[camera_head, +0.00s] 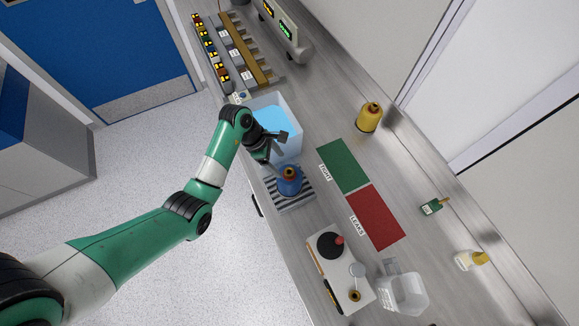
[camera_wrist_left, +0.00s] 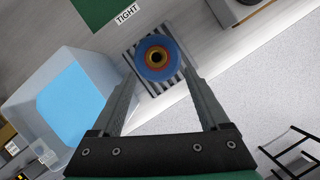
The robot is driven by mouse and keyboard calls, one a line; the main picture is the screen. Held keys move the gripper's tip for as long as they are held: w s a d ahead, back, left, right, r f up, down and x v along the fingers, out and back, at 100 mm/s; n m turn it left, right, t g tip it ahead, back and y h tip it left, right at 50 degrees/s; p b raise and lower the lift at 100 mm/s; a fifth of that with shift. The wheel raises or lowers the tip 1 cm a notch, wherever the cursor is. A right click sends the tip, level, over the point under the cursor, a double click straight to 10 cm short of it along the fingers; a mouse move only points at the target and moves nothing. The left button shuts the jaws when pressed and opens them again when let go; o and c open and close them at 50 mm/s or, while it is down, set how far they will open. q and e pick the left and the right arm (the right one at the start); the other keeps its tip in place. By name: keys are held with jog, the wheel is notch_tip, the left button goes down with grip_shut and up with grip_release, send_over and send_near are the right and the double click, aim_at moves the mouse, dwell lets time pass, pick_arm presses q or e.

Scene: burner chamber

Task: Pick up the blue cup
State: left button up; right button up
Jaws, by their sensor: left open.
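The blue cup (camera_head: 289,181) stands on a black-and-white striped pad (camera_head: 299,200), with an orange and yellow round top that has a dark centre. In the left wrist view the cup (camera_wrist_left: 148,71) is seen from above, between and just beyond the fingertips. My left gripper (camera_head: 276,148) is open and empty, just above and behind the cup in the head view, next to the water tank. Its two fingers also show in the left wrist view (camera_wrist_left: 161,75), apart on either side of the cup. My right gripper is not in view.
A clear tank of blue water (camera_head: 294,137) stands right beside my left gripper. A green TIGHT mat (camera_head: 343,165) and a red LEAKS mat (camera_head: 376,217) lie to the right. A yellow container (camera_head: 368,117) stands at the back. A white device (camera_head: 338,270) sits nearer the front.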

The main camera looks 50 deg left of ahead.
aim_at(288, 170)
pick_arm(q)
jog(key=x, duration=0.5)
jog(key=b+x, duration=0.1)
jog(key=x, duration=0.1)
jog(key=shift+w+f, duration=0.3)
jog(key=shift+w, duration=0.1)
jog(key=shift+r, duration=0.1)
grip_shut()
